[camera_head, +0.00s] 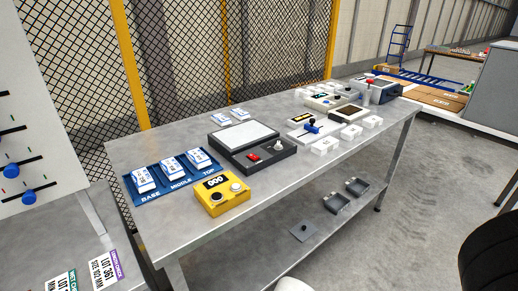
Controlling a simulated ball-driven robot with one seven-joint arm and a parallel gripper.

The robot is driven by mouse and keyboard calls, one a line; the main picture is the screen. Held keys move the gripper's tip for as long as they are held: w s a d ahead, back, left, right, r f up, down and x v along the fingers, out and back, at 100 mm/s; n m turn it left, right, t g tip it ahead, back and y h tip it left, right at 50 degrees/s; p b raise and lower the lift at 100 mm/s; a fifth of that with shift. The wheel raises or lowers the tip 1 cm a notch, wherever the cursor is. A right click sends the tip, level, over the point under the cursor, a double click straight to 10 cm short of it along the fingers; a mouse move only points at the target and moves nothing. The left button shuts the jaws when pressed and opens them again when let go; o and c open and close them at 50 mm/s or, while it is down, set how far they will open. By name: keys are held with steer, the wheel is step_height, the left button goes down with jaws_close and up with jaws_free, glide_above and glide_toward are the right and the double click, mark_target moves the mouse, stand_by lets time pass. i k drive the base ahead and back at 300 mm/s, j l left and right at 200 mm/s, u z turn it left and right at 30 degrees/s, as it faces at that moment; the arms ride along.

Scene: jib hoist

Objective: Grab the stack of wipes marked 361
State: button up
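A purple-topped card (104,269) at the lower left reads LOT 361, SIZE 102 MM. A blue tray (172,192) on the steel table has slots labelled BASE, MIDDLE and TOP. White and blue packs stand in it: one at BASE (143,180), one at MIDDLE (171,169), one at TOP (199,159). Their markings are too small to read. Two smaller white and blue pieces (221,118) (240,114) lie at the table's back. I cannot tell which thing is the stack of wipes marked 361. My gripper is not in view.
White boxes (350,131) and other devices fill the table's right part. A wire fence (195,60) stands behind. A dark rounded shape (490,250) fills the lower right.

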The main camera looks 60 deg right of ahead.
mark_target(371, 122)
steer(key=z, duration=2)
